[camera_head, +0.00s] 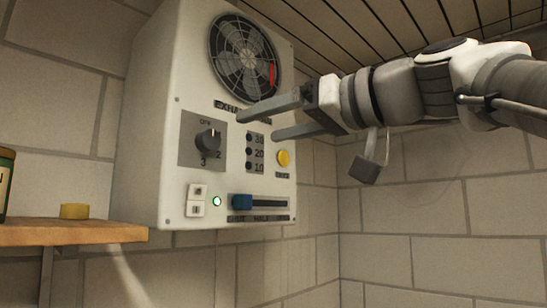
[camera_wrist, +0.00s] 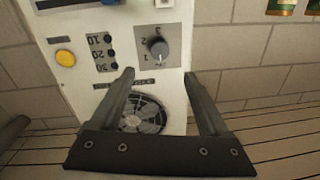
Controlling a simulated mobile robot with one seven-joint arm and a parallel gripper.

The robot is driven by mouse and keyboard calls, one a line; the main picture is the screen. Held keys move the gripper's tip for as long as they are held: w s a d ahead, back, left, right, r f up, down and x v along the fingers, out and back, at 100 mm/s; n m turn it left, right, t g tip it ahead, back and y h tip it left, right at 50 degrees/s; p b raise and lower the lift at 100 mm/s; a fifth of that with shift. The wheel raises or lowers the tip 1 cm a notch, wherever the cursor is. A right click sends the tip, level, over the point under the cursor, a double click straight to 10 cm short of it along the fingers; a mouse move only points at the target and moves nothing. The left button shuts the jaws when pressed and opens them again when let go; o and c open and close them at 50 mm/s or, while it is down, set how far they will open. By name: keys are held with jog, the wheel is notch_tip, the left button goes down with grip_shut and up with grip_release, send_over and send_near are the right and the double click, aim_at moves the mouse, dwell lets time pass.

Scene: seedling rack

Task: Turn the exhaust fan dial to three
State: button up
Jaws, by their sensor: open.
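The exhaust fan dial (camera_head: 208,140) is a dark round knob on a grey square plate on the white control box (camera_head: 150,120). A small pale mark on the knob faces up toward the OFF label; the 2 and 3 show at lower right and below. The wrist view shows the dial (camera_wrist: 157,48) upside down, with 1, 2 and 3 around it. My gripper (camera_head: 257,129) is open and empty, to the right of the dial and a little above it. In the wrist view my gripper (camera_wrist: 159,74) has its fingertips spread on either side below the dial, apart from it.
The fan (camera_head: 245,58) sits above the dial.

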aim_at(212, 140)
jog(key=p+x, duration=0.3)
jog(key=x, duration=0.8)
jog(key=shift+w+a, duration=0.15)
jog(key=shift+w, duration=0.05)
grip_shut()
